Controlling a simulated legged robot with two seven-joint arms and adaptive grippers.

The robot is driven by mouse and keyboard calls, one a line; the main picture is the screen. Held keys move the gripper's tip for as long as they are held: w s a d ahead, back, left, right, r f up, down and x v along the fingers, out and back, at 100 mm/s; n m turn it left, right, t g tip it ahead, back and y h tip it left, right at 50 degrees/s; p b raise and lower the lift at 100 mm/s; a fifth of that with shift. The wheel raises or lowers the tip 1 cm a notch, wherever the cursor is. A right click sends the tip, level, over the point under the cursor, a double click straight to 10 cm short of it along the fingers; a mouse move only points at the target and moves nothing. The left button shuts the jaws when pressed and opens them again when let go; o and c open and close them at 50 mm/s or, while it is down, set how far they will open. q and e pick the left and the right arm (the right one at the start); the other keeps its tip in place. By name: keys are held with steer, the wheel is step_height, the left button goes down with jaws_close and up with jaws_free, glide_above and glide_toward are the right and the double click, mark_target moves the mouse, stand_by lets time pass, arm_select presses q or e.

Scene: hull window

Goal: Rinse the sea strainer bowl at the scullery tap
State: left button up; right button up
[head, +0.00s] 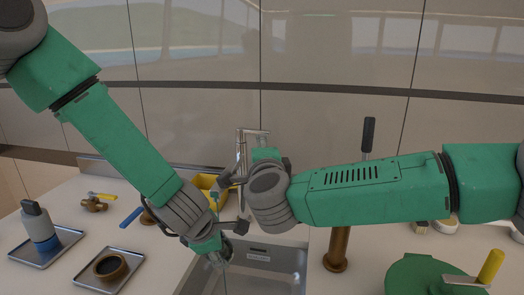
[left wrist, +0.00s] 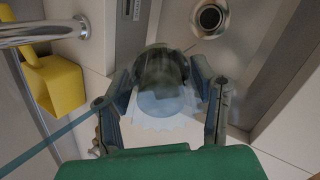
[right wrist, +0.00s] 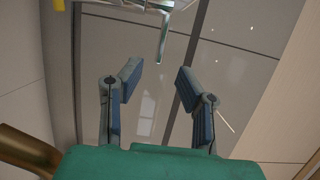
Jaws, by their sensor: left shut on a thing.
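My left gripper (head: 218,255) reaches down over the steel sink (head: 262,256). In the left wrist view its fingers (left wrist: 160,80) are shut on the strainer bowl (left wrist: 162,98), a see-through bluish cup with a dark upper part. In the head view the gripper mostly hides the bowl. The chrome tap (head: 242,150) stands behind the sink; its curved pipe shows in the left wrist view (left wrist: 45,32). My right gripper (right wrist: 158,75) is open and empty, pointing toward the tap spout (right wrist: 164,35); its fingertips are hidden in the head view.
A tray with a blue-grey bottle (head: 42,228) and a tray with a brown ring-shaped part (head: 110,266) lie at left. Brass valves (head: 94,203) stand behind them. A yellow container (head: 208,184) is beside the tap. A brown post (head: 337,248) and green lid (head: 420,276) stand at right.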

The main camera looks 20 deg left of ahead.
mark_target(255, 132)
steer(key=shift+s+a, duration=0.1)
steer(key=shift+s, duration=0.15)
steer(key=w+d+n+g+y, duration=0.3)
steer(key=d+n+g+y, duration=0.1)
steer(key=y, duration=0.2)
steer(key=shift+n, duration=0.3)
steer(key=shift+x, duration=5.7)
steer(key=shift+a+r, duration=0.15)
steer(key=shift+a, duration=0.1)
jaws_close()
